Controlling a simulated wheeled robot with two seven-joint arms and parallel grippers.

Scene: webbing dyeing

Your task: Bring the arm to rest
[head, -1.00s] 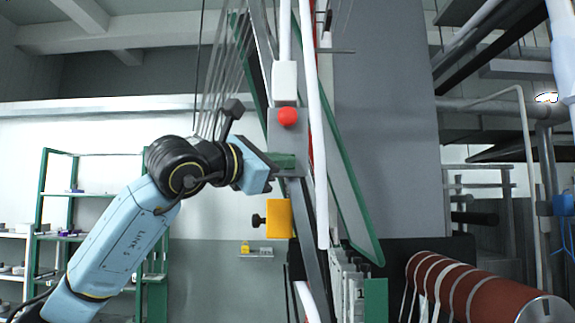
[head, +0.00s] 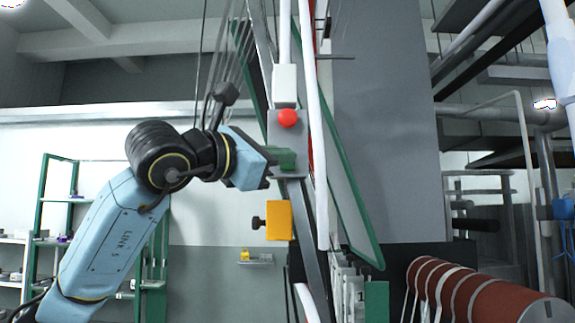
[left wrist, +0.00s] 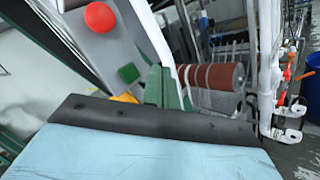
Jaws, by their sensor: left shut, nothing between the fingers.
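My left arm comes in from the left of the head view, bent at its black wrist joint. My left gripper (head: 286,159) has green fingers, closed together with nothing between them. In the head view it is in front of the grey control plate (head: 275,128), below the red button (head: 287,118). In the left wrist view the green fingers (left wrist: 158,87) point toward the plate, with the red button (left wrist: 101,17) and a green button (left wrist: 128,73) beyond them. I cannot tell whether the fingertips touch the plate. My right gripper is not in view.
A yellow block with a black knob (head: 279,220) sits just below the gripper. A white vertical tube (head: 314,150) and a slanted green-edged panel (head: 350,190) stand right of it. A red-brown roller with pale bands (head: 480,293) is at lower right. Green shelving (head: 45,200) stands at left.

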